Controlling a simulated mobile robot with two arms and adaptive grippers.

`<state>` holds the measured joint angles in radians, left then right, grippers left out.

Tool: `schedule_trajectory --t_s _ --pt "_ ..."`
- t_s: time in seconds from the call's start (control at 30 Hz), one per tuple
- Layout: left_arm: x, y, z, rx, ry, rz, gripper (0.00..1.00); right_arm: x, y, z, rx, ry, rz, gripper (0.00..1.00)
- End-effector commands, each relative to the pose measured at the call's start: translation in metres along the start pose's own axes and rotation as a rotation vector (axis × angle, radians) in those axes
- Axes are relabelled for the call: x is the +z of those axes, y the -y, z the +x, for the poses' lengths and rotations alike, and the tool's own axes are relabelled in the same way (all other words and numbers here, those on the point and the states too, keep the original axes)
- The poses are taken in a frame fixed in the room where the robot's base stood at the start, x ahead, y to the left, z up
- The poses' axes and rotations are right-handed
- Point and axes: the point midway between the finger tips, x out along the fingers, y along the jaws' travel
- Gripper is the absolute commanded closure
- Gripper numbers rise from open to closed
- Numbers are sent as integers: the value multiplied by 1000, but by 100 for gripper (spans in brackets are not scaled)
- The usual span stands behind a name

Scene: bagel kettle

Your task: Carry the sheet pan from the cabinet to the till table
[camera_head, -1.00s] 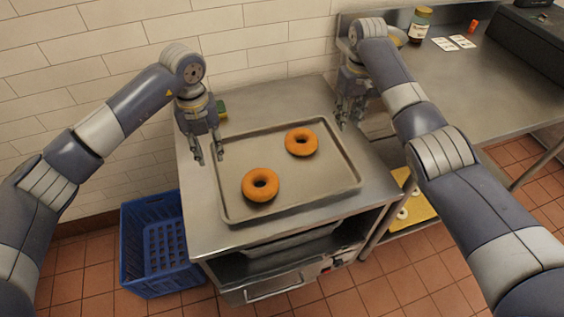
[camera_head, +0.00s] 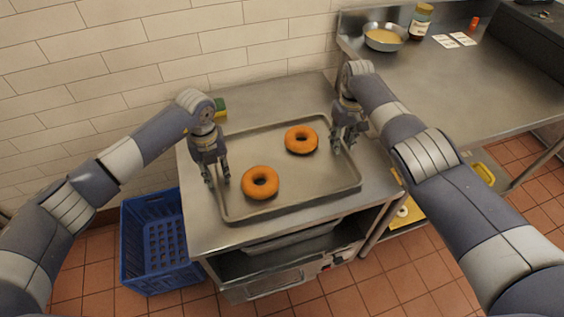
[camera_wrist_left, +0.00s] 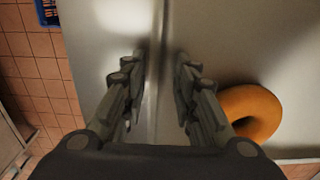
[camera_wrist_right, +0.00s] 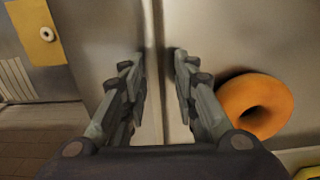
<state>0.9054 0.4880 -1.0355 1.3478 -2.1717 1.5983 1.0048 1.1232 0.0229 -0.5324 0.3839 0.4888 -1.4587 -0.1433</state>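The grey sheet pan (camera_head: 290,200) lies on the steel cabinet top (camera_head: 205,235) with two orange bagels in it, one front left (camera_head: 260,183) and one back right (camera_head: 301,140). My left gripper (camera_head: 217,184) is at the pan's left rim, fingers pointing down and apart; in the left wrist view (camera_wrist_left: 155,85) the rim runs between the open fingers. My right gripper (camera_head: 343,146) is at the right rim, also with fingers apart; in the right wrist view (camera_wrist_right: 158,75) the rim runs between them. I cannot tell whether any finger touches the rim.
A steel table (camera_head: 460,90) stands at the right, with a bowl (camera_head: 385,37), a jar (camera_head: 420,22) and white cards (camera_head: 454,40) on it. A blue crate (camera_head: 158,245) sits on the floor at the left. A sponge (camera_head: 220,109) lies behind the pan. The tiled wall is behind.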

Motion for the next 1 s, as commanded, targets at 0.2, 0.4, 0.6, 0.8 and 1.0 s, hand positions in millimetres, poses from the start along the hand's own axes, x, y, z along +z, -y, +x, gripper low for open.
schedule_trajectory --t_s 0.2,0.4,0.6,0.8,1.0 --pt "0 0 1 0 0 0 73 0 0 0 0 0 0 73" --pt "0 0 1 0 0 0 100 0 0 0 0 0 0 100" --pt "0 2 0 -5 1 1 100 0 2 0 -4 0 -2 100" --pt "0 5 -2 -11 3 2 100 -2 5 -2 -7 -3 -4 100" --pt "0 6 -10 -14 3 3 100 -2 6 -9 -9 -3 -5 100"
